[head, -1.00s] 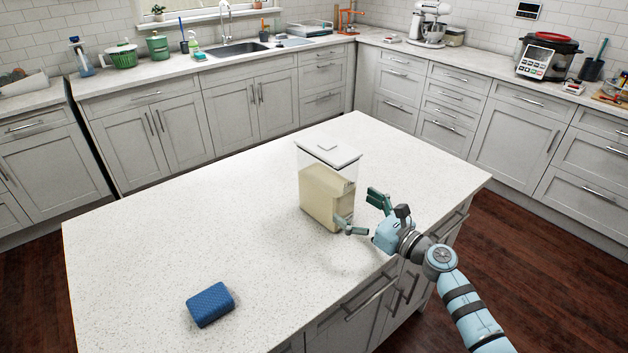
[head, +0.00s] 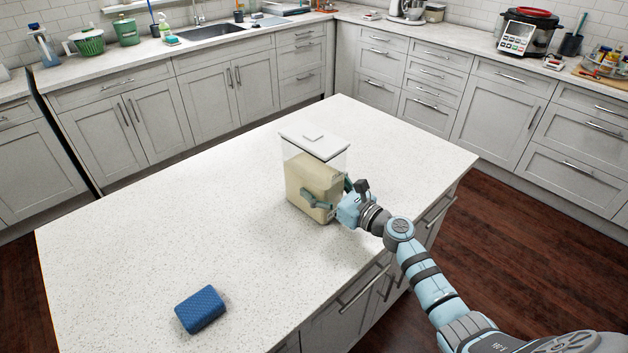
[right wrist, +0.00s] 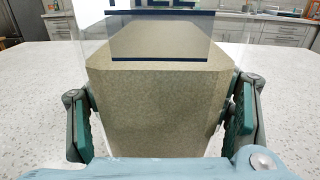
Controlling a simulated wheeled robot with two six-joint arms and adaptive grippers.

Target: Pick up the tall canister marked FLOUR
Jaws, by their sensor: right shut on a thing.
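The tall clear canister (head: 312,182) with a white lid stands upright on the island countertop, filled most of the way with pale flour-coloured contents. In the right wrist view the fingers (right wrist: 162,122) flank the canister. I cannot see clear space under the canister. My left gripper is not in view.
A blue sponge-like block (head: 200,309) lies on the island countertop (head: 130,230) at the front left. The rest of the island top is clear.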

